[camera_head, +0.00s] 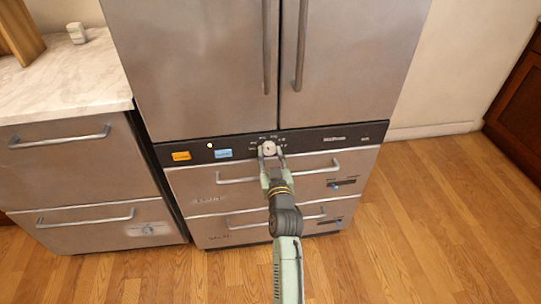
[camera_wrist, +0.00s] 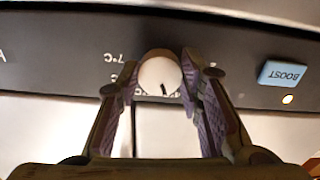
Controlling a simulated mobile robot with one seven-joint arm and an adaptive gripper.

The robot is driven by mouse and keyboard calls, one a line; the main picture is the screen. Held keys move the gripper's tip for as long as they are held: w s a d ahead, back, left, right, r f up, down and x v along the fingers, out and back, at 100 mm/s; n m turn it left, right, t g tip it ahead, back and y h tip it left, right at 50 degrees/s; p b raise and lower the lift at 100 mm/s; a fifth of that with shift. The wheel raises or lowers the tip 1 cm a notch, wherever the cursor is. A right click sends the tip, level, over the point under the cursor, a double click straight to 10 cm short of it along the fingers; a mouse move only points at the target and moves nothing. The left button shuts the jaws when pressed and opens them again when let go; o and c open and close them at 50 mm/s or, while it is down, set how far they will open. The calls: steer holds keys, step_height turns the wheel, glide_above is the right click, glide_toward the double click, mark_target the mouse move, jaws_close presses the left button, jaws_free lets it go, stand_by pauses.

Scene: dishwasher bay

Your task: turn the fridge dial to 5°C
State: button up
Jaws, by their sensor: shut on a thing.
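The fridge dial (camera_head: 268,146) is a small pale round knob on the black control strip (camera_head: 345,137), with small markings in an arc above it. In the wrist view, where lettering is upside down, the dial (camera_wrist: 160,74) has a short black mark pointing down and slightly right. A "7°C" label shows at its left; other markings are partly hidden by the fingers, so I cannot read which one the mark meets. My gripper (camera_wrist: 158,82) is shut on the dial, one finger at each side; it also shows in the head view (camera_head: 270,153).
A blue BOOST button (camera_wrist: 283,73) and a small white light (camera_wrist: 288,99) sit beside the dial. An orange button (camera_head: 181,156) is farther left. Drawer handles (camera_head: 235,180) stick out below the strip; two long door handles (camera_head: 300,50) hang above. Open wooden floor (camera_head: 420,230) lies right.

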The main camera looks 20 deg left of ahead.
steer(key=shift+c, duration=0.9)
steer(key=shift+m, duration=1.5)
steer(key=m+p, duration=0.1)
steer(key=m, duration=0.3)
steer(key=shift+m+p, duration=0.35)
steer(key=shift+m, duration=0.05)
steer(key=shift+a, duration=0.1)
steer(key=o, duration=1.2)
steer(key=shift+c, duration=0.2)
